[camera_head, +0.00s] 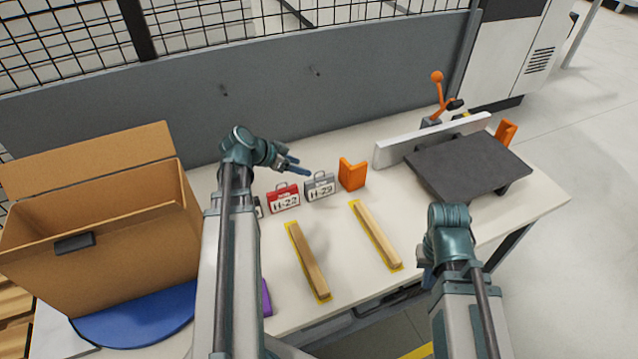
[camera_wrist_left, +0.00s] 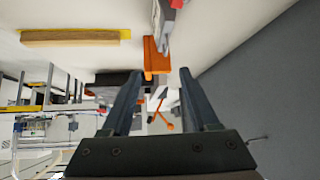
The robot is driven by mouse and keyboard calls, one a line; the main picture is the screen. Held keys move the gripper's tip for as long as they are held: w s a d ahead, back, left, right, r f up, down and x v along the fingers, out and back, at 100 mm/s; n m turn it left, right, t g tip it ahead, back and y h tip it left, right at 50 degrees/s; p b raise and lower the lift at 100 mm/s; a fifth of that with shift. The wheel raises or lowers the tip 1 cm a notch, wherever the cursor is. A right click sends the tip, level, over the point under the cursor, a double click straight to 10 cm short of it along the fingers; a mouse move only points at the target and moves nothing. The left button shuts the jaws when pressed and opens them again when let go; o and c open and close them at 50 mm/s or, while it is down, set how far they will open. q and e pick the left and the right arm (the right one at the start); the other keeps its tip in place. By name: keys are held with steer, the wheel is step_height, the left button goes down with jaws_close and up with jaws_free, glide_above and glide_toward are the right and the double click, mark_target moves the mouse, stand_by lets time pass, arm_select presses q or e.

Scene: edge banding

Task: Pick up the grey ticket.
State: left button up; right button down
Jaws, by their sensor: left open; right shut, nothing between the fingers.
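The grey ticket (camera_head: 320,187), marked H-29 and with a handle on top, stands upright on the table between a red ticket and an orange bracket. My left gripper (camera_head: 300,167) is open and empty, above and just behind the tickets. In the left wrist view the grey ticket (camera_wrist_left: 163,25) shows nearly edge-on at the top, beyond the open left fingers (camera_wrist_left: 160,76) and apart from them. My right gripper (camera_head: 428,277) is low at the table's front edge, shut and mostly hidden by its own arm.
The red ticket (camera_head: 283,199), marked H-22, stands left of the grey one; another ticket is mostly hidden by my left arm. The orange bracket (camera_head: 352,174) is close on the right. Two wooden strips (camera_head: 308,262) lie in front. A cardboard box (camera_head: 95,240) stands left, a dark plate (camera_head: 468,165) right.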

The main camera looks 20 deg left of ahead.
arm_select(q)
steer(key=b, duration=0.6)
glide_toward(325, 175)
steer(key=x, duration=0.3)
steer(key=shift+d+f, duration=0.3)
steer(key=shift+d, duration=0.05)
steer(key=shift+w+d+f, duration=0.2)
steer(key=shift+w, duration=0.15)
steer(key=b+x, duration=0.2)
steer(key=x, duration=0.1)
steer(key=b+x, duration=0.1)
steer(key=shift+w+a+f, duration=0.2)
steer(key=shift+w+f, duration=0.1)
steer(key=shift+w, duration=0.05)
steer(key=shift+w+d+f+b, duration=0.15)
steer(key=shift+w+b, duration=0.05)
steer(key=shift+b, duration=0.2)
steer(key=shift+c, duration=0.5)
jaws_close()
